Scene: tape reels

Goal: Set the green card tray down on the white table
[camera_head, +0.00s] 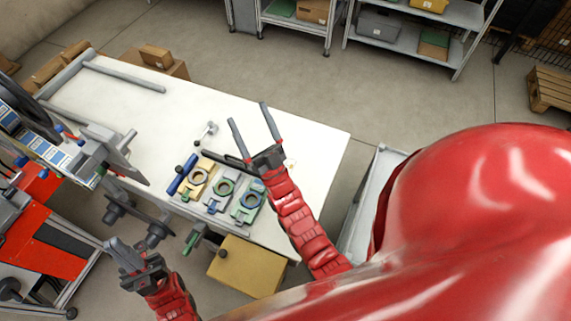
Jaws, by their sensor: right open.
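The white table (300,150) runs diagonally across the view. A row of small flat trays lies near its front edge. The rightmost one, a greenish tray (241,215) with a blue ring on it, looks like the green card tray; it rests on the table. My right gripper (249,113) is open and empty, over the table beyond the trays, with its fingers spread toward the back. My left gripper (115,246) is in front of the table, at the lower left, apart from the trays. Its fingers look close together, but their gap is unclear.
A beige tray (187,188) and a grey tray (217,204) with rings lie beside the greenish one. A machine with reels (80,150) stands at the left. A yellow box (248,267) is below the front edge. The table's right end is clear.

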